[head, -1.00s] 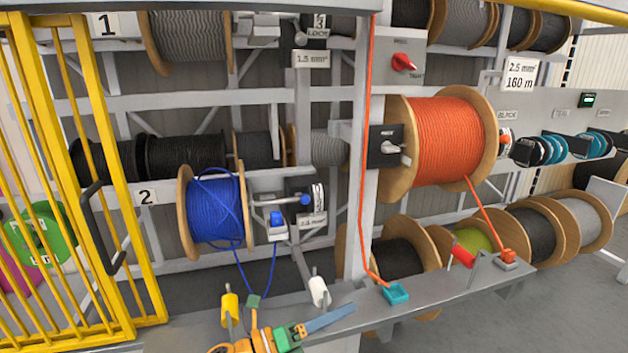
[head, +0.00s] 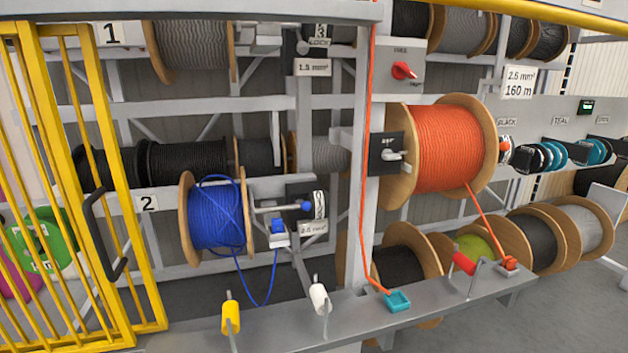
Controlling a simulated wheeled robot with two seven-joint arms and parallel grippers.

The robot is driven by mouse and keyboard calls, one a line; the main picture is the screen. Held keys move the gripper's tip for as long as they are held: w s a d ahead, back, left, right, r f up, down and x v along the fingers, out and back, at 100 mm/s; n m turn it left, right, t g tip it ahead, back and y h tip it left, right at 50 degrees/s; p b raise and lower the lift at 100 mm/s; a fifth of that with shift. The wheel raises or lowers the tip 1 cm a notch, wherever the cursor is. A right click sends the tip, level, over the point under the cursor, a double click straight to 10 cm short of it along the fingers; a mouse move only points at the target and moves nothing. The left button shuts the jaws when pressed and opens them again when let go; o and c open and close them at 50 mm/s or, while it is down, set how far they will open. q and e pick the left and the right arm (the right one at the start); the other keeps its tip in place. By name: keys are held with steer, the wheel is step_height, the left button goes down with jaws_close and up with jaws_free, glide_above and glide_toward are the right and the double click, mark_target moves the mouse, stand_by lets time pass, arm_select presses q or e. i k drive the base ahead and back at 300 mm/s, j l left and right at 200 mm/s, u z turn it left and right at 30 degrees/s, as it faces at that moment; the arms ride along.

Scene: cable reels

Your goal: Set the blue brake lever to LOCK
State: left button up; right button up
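The blue reel (head: 216,214) hangs on the lower left rack beside the number 2 sign. To its right is a grey bar lever with a blue knob (head: 305,205) at its right end. It lies nearly level in front of a dark plate (head: 297,189) and a white dial (head: 319,205). Lettering on the dial is too small to read, so I cannot tell which mark the lever points to. A second blue part (head: 278,226) sits on a small white block below the lever. Neither of my grippers is in view.
A grey bench (head: 440,292) runs along the front, with a yellow-handled crank (head: 230,316), a white-handled crank (head: 319,298) and a red-handled crank (head: 464,263). A yellow barred gate (head: 120,200) stands at the left. An orange reel (head: 449,150) is at the right.

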mark_target(305, 206)
steer(key=i+l+u, duration=0.25)
steer(key=i, duration=0.3)
steer(key=i+l+u, duration=0.3)
steer(key=i+l, duration=0.2)
